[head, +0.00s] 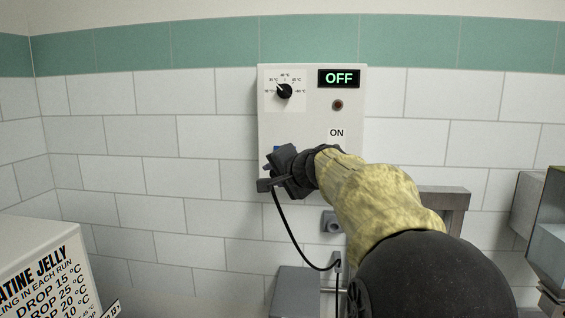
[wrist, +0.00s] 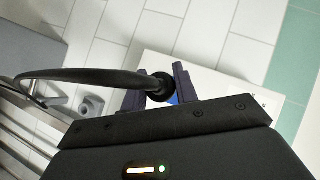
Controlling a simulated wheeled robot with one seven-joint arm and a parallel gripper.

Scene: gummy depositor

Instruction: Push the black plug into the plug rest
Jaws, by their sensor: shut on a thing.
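My gripper (head: 273,172) is in front of the lower left part of the wall box. In the wrist view, my gripper (wrist: 158,88) is shut on the round black plug (wrist: 161,84), which sits between its two fingers. A black cable runs from the plug and hangs in a loop in the head view. The plug body is hard to tell from the dark gripper there. The grey plug rest (head: 332,222), a small block with a round opening, is on the wall below the box. It also shows in the wrist view (wrist: 91,104), apart from the plug.
The white control box (head: 312,108) has a dial, a display reading OFF, a red lamp and an ON label. A blue patch (head: 277,149) shows behind my gripper. A sign box (head: 40,265) stands at lower left, and metal equipment is at right.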

